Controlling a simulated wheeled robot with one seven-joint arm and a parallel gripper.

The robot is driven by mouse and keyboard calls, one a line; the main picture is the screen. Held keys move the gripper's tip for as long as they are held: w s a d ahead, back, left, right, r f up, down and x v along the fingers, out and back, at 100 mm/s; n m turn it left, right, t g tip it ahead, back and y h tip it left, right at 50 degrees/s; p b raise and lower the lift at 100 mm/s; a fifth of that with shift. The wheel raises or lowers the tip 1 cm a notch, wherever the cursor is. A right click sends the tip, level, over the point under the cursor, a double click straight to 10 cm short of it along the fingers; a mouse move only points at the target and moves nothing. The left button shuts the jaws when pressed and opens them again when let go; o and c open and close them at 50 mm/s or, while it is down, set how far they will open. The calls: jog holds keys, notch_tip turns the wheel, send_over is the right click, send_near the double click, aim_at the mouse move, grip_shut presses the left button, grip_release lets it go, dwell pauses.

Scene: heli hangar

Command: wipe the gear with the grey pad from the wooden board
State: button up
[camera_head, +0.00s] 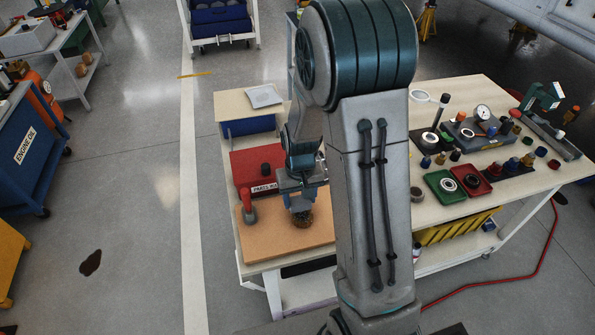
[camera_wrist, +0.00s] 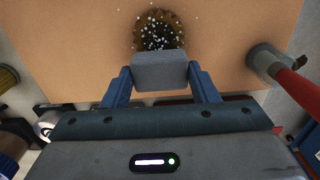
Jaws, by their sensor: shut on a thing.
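My gripper (camera_wrist: 162,85) is shut on a grey pad (camera_wrist: 160,70), a block held between its two blue fingers. The gear (camera_wrist: 160,33) lies on the wooden board (camera_wrist: 90,45), right at the pad's far edge in the wrist view. It looks dark brown with many pale specks, and the pad hides part of it. I cannot tell whether the pad touches it. In the head view the gear (camera_head: 302,218) shows below my gripper (camera_head: 300,200) on the board (camera_head: 275,238); the pad is hard to make out there.
A red-handled tool with a grey round head (camera_head: 249,213) stands on the board's left side. A red box (camera_head: 255,167) lies behind the board. Green (camera_head: 444,187) and red (camera_head: 470,180) trays and several small parts fill the table's right side. My arm hides the table's middle.

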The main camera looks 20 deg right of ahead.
notch_tip(320, 180, up, 4)
jog(key=shift+s+f+p, duration=0.1)
jog(key=shift+f+p, duration=0.1)
jog(key=shift+p, duration=0.75)
jog(key=shift+a+r+p, duration=0.1)
jog(key=shift+r+p, duration=0.4)
jog(key=shift+r, duration=0.15)
jog(key=shift+r+p, duration=1.1)
jog(key=shift+r, duration=0.5)
jog(key=shift+f, duration=0.15)
